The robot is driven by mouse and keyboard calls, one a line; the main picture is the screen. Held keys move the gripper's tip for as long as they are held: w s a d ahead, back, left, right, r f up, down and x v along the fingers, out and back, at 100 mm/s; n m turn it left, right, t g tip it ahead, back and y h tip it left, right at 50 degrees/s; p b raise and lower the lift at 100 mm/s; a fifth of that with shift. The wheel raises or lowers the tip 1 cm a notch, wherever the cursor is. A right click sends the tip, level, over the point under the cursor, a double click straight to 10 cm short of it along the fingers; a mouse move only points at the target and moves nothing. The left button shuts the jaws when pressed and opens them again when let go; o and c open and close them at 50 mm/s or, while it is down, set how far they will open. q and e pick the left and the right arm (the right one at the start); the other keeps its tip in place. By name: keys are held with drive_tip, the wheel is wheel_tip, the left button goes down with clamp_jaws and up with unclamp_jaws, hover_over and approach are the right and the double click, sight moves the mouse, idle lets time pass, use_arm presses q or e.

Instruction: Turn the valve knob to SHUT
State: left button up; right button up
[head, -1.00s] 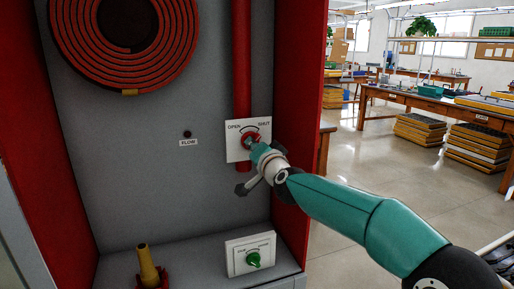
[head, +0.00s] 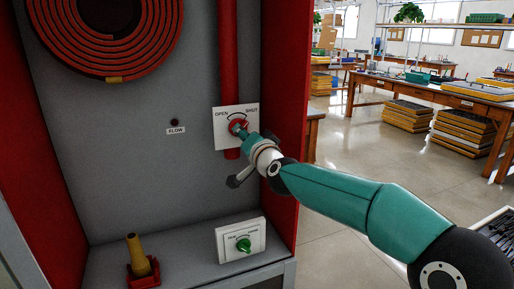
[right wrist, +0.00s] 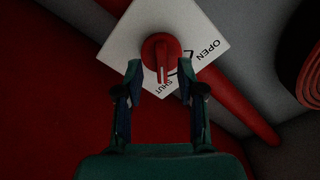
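The red valve knob (head: 237,125) sits on a white plate (head: 222,139) marked OPEN at left and SHUT at right. In the right wrist view the knob (right wrist: 162,54) has a pale line pointing down the picture, toward the SHUT word. My right gripper (head: 249,137) is at the knob, partly covering it in the head view. In the right wrist view its two fingers (right wrist: 160,72) are apart, one on each side of the knob's lower part, with small gaps showing. I cannot tell if either finger touches it. My left gripper is not in view.
A red pipe (head: 228,60) runs behind the plate. A second white plate with a green knob (head: 243,246) is below, and a yellow nozzle (head: 138,255) stands at lower left. A hose coil (head: 110,35) is upper left. The red cabinet wall (head: 285,120) is close on the right.

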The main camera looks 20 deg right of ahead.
drive_tip(key=s, duration=0.9)
drive_tip(key=shift+s+d, duration=0.2)
drive_tip(key=shift+s, duration=0.2)
drive_tip(key=shift+f, duration=0.1)
drive_tip(key=s+a+f+n+g+y, duration=0.1)
drive_tip(key=a+f+g, duration=0.15)
drive_tip(key=f, duration=0.95)
drive_tip(key=s+a+f+n+g, duration=0.1)
drive_tip(key=s+f+n+g, duration=0.15)
drive_tip(key=f, duration=0.85)
drive_tip(key=s+a+f+g+y, duration=0.1)
drive_tip(key=f+g, duration=0.2)
drive_tip(key=f, duration=0.9)
drive_tip(key=s+a+f+n+g, duration=0.2)
drive_tip(key=s+f+g, duration=0.2)
drive_tip(key=s+f, duration=0.8)
drive_tip(key=s+a+f+n+g+y, duration=0.1)
drive_tip(key=s+a+f+g, duration=0.15)
drive_tip(key=s+f, duration=0.45)
drive_tip(key=s+a+f+g, duration=0.1)
drive_tip(key=s+f+g, duration=0.25)
drive_tip(key=s, duration=0.55)
wheel_tip(320, 180, up, 20)
drive_tip(key=p, duration=2.1)
drive_tip(key=shift+w+d+r+t, duration=0.25)
drive_tip(key=shift+d+t, duration=0.05)
